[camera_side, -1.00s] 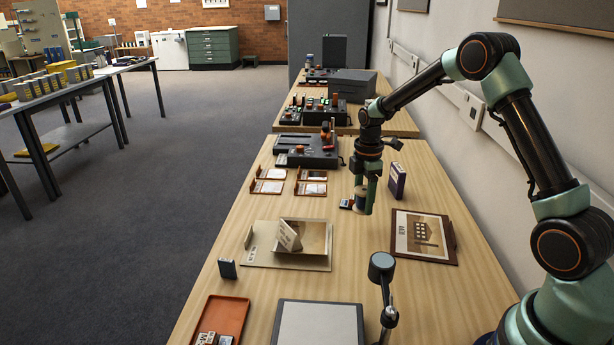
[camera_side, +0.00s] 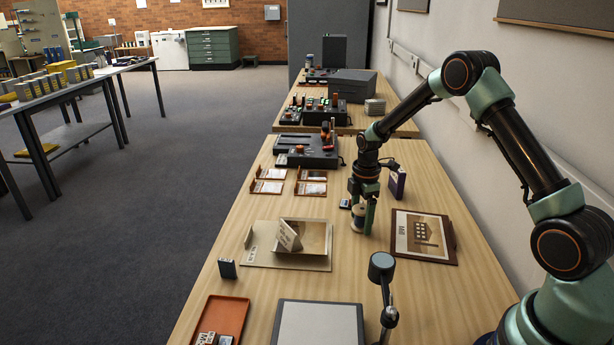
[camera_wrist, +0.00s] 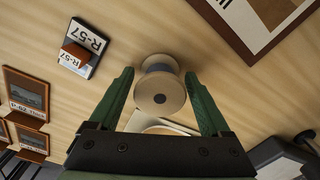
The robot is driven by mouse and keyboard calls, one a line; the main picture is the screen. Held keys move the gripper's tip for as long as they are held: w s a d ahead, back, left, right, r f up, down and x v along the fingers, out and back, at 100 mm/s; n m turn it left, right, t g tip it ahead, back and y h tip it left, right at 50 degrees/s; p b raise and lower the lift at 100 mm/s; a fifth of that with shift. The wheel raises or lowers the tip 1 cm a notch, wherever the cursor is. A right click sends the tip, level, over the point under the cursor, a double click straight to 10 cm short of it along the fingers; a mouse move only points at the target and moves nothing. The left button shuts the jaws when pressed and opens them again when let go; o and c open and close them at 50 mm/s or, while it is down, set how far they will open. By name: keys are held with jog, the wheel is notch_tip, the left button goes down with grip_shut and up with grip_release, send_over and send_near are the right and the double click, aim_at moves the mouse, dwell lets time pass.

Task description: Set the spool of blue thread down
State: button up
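The spool of blue thread (camera_side: 357,221), with pale wooden flanges and a blue middle, stands upright and looks to be on the wooden table, between the tan opened box and the framed picture. In the wrist view the spool (camera_wrist: 160,93) sits between the green fingers of my gripper (camera_wrist: 160,75). Narrow gaps show between each finger and the spool, so the gripper looks open around it. In the side view my gripper (camera_side: 363,212) is low over the table, one finger showing right of the spool.
A small R-57 holder (camera_wrist: 82,48) is near the spool. A purple box (camera_side: 397,184) stands behind right, and a framed picture (camera_side: 424,236) lies to the right. The tan box (camera_side: 262,258) is front left. Bare wood surrounds the spool.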

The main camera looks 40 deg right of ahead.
aim_at(362, 209)
dwell(0.3)
notch_tip(362, 209, up, 12)
jog(key=shift+r, duration=0.1)
jog(key=s+a+r+m+t, duration=0.3)
jog(key=s+a+r+m, duration=0.45)
jog(key=r, duration=0.35)
jog(key=s+a+r+m+t, duration=0.1)
jog(key=s+a+m+t, duration=0.1)
jog(key=s+a+m, duration=0.4)
jog(key=s, duration=0.4)
jog(key=shift+t, duration=0.3)
jog(key=shift+o, duration=0.6)
jog(key=shift+r, duration=0.15)
